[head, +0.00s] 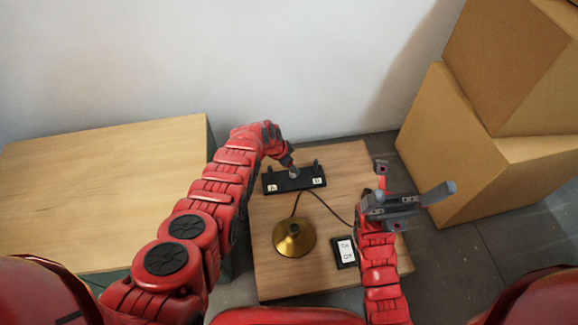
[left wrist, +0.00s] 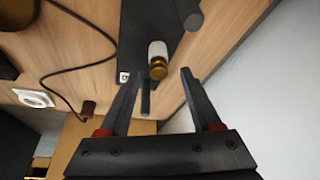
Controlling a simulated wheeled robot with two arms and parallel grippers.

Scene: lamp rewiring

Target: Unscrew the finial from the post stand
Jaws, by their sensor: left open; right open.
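The black post stand (head: 311,181) lies near the back of the small wooden table, with upright posts and white labels. In the left wrist view, the stand (left wrist: 143,28) shows with a small white piece with a brass end (left wrist: 158,62), which may be the finial. My left gripper (left wrist: 154,74) is open, with its fingers on either side of that piece in the picture. I cannot tell how far it is from it. In the head view, my left gripper (head: 289,161) is over the stand and partly hides it. My right gripper (head: 415,195) is open and empty above the table's right edge.
A brass lamp base (head: 294,238) with a dark cord stands in front of the stand. A black tray (head: 336,256) with white labels lies at its right. A larger table (head: 100,180) is at left; cardboard boxes (head: 480,150) are at right. A wall is behind.

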